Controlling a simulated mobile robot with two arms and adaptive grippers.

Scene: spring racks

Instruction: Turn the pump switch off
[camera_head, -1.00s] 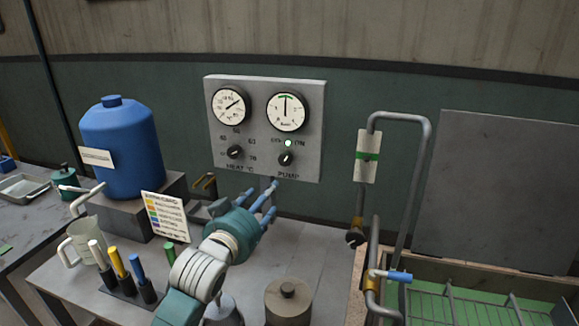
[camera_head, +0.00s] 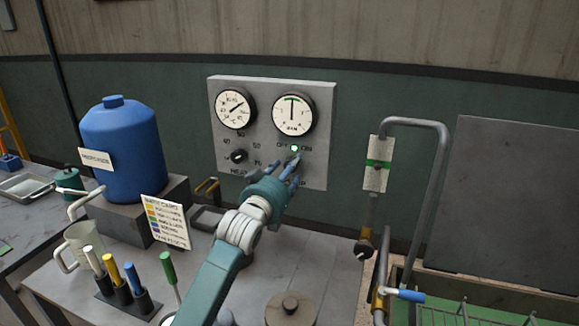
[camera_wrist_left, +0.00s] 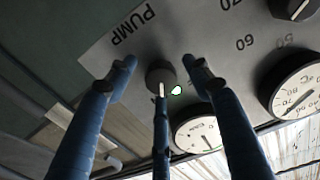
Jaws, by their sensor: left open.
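The grey control panel (camera_head: 322,135) is on the green wall, with two dials and two knobs. The pump knob (camera_wrist_left: 160,73) is dark and round with a pale pointer, next to the PUMP label; in the head view my fingers largely cover it. A small indicator lamp (camera_head: 294,148) above it glows pale green-white. My left gripper (camera_head: 286,172) is open in front of the lower right of the panel. In the left wrist view its blue fingers spread around the knob, one partly overlapping it; I cannot tell whether they touch it. My right gripper is not in view.
The heat knob (camera_head: 239,156) lies left of the pump knob. A blue tank (camera_head: 123,150), a colour card (camera_head: 166,221) and several coloured-handled tools stand left of my arm. A lidded pot (camera_head: 290,309) is in front. A bent pipe (camera_head: 440,175) rises on the right.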

